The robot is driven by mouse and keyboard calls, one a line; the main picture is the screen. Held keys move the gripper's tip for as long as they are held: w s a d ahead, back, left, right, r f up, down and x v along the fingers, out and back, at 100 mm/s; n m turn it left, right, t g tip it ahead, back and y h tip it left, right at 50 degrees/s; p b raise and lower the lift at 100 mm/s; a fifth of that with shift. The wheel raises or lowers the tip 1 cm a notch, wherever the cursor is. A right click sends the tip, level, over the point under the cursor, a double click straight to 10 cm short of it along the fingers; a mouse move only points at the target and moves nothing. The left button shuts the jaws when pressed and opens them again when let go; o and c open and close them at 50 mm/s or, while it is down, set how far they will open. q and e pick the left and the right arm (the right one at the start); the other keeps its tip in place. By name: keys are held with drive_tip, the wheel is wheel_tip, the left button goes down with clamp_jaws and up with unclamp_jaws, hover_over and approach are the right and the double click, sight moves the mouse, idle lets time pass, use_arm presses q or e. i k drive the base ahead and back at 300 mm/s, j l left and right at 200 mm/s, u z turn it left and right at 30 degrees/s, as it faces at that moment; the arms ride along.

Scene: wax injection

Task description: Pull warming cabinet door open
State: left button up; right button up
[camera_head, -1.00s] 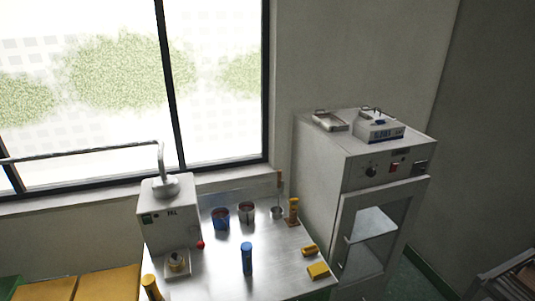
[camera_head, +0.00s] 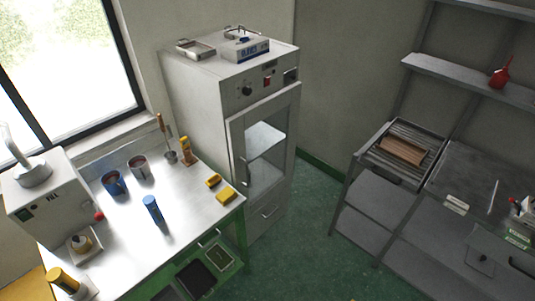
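The warming cabinet (camera_head: 182,88) is a tall grey unit right of the window, with a control panel (camera_head: 262,84) near its top. Its door (camera_head: 238,150) has a glass window, through which a pale shelf (camera_head: 263,139) shows. A vertical handle (camera_head: 243,165) runs along the door's left side. The door appears closed, though a small gap at its edge cannot be ruled out. Neither of my grippers is in view.
A steel bench (camera_head: 125,232) with cups, a blue bottle (camera_head: 152,209) and yellow blocks (camera_head: 226,194) stands left of the cabinet. Green floor (camera_head: 300,235) is free before the door. A grey workbench (camera_head: 375,201) stands at the right. Trays and a box (camera_head: 246,49) sit on the cabinet.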

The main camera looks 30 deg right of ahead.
sight(290, 96)
drive_tip(key=z, duration=0.4)
drive_tip(key=i+l+z, duration=0.15)
drive_tip(key=z, duration=0.25)
drive_tip(key=i+l+z, duration=0.1)
drive_tip(key=z, duration=0.35)
drive_tip(key=i+z, duration=0.15)
drive_tip(key=z, duration=0.25)
